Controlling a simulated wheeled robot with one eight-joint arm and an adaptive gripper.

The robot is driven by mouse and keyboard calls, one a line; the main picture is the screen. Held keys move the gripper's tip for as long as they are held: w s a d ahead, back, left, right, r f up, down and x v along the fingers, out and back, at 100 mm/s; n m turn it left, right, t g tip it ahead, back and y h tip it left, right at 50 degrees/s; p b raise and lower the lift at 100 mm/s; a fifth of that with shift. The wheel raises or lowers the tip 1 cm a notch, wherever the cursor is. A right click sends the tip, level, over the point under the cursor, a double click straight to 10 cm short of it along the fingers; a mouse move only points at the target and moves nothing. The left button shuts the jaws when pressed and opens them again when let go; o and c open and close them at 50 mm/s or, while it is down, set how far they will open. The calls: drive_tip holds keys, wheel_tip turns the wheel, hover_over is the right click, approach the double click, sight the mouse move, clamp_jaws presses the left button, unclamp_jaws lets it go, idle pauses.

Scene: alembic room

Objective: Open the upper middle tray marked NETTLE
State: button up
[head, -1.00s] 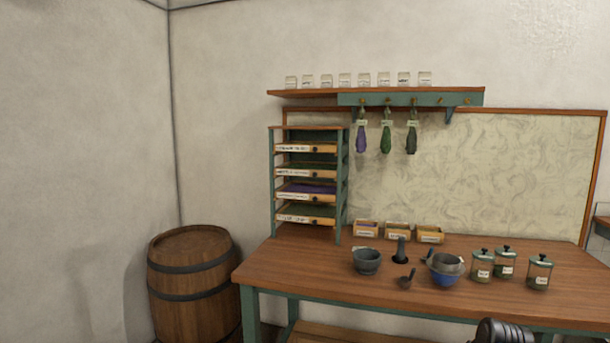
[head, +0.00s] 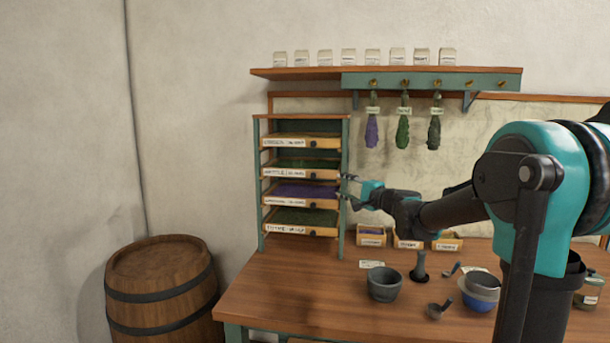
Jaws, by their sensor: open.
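The tray rack (head: 346,225) is a green-posted wooden frame at the left end of the table, with trays stacked one above another. The NETTLE tray (head: 284,173) is second from the top, with green contents, a white label and a dark knob (head: 312,174). It looks pushed in level with the other trays. My gripper (head: 345,187) is open and empty at the right post of the rack, slightly below and right of the NETTLE knob. Whether a fingertip touches the rack cannot be told.
Below it is a tray with purple contents (head: 290,189). Small boxes (head: 371,236), a mortar (head: 384,284) and a blue bowl (head: 480,296) stand on the table (head: 270,290). Herb bundles (head: 403,131) hang under the shelf (head: 300,73). A barrel (head: 160,290) stands left.

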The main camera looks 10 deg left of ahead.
sight(315, 176)
drive_tip(key=x, duration=1.7)
drive_tip(key=shift+a, duration=0.15)
clamp_jaws()
